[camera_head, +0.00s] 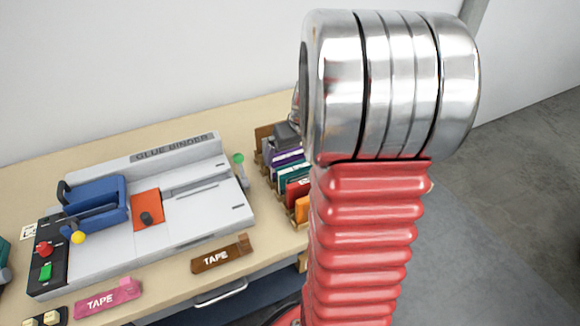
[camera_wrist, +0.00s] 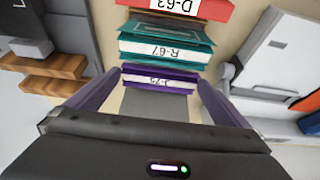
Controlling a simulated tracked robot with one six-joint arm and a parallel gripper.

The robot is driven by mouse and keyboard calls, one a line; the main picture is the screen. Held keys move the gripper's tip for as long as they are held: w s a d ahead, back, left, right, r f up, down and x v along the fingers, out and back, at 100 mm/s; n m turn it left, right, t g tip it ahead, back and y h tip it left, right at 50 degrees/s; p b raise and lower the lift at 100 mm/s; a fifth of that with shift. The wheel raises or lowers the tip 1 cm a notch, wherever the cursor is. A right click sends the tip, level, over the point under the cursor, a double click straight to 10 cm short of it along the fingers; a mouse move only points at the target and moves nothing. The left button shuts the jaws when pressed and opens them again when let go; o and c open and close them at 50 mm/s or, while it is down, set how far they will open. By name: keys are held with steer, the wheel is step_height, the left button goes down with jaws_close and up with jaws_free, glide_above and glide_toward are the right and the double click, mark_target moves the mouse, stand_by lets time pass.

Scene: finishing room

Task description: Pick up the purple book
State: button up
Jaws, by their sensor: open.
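The purple book (camera_wrist: 160,70) shows in the wrist view with a white spine label, partly legible. It stands in a row in front of a teal book (camera_wrist: 165,48) marked R-67 and a red book (camera_wrist: 190,8) marked D-63. My gripper (camera_wrist: 160,82) is open and empty. Its two fingers show to the left and right of the purple book's ends; I cannot tell whether they touch it. In the head view the purple book (camera_head: 285,157) is in the wooden rack, partly covered by my arm. A grey part of my gripper shows just above the row.
The glue binder (camera_head: 150,185) stands on the table left of the rack (camera_head: 264,134). A brown tape block (camera_head: 222,254) and a pink tape block (camera_head: 108,298) lie in front of it.

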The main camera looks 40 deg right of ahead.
mark_target(290, 156)
steer(key=shift+x, duration=1.75)
steer(key=shift+c, duration=0.3)
steer(key=c, duration=0.8)
